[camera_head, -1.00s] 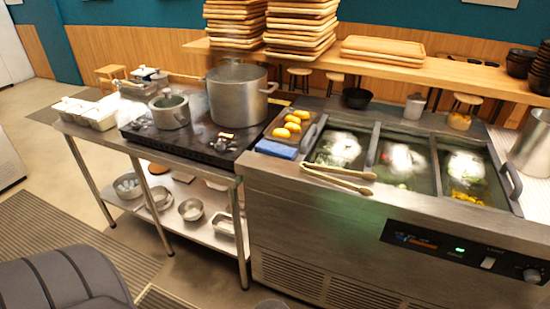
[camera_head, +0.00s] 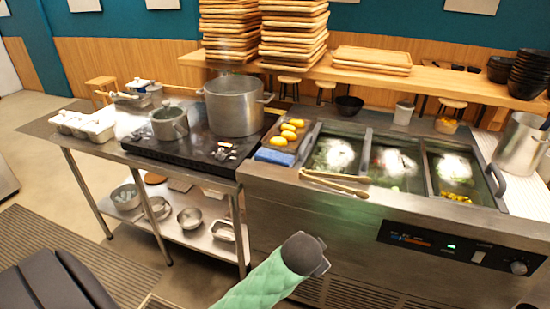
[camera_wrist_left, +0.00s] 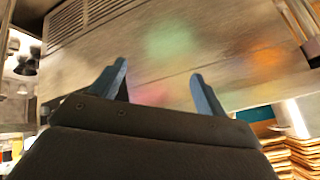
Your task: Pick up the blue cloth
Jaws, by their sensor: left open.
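The blue cloth (camera_head: 274,156) lies flat and folded at the left end of the steel counter, just in front of a tray of yellow items. My left arm, in a green quilted sleeve, comes in low in front of the counter. Its dark wrist end (camera_head: 304,254) is below and in front of the cloth, well apart from it. In the left wrist view my left gripper (camera_wrist_left: 160,70) is open and empty, its two blue-grey fingers facing the counter's steel front. The cloth does not show in that view. My right gripper is not in view.
Wooden tongs (camera_head: 334,184) lie across the counter's front edge, right of the cloth. The tray (camera_head: 272,135) of yellow items is behind it. A large pot (camera_head: 234,105) stands on the stove to the left. Sunken food bins (camera_head: 397,160) are to the right.

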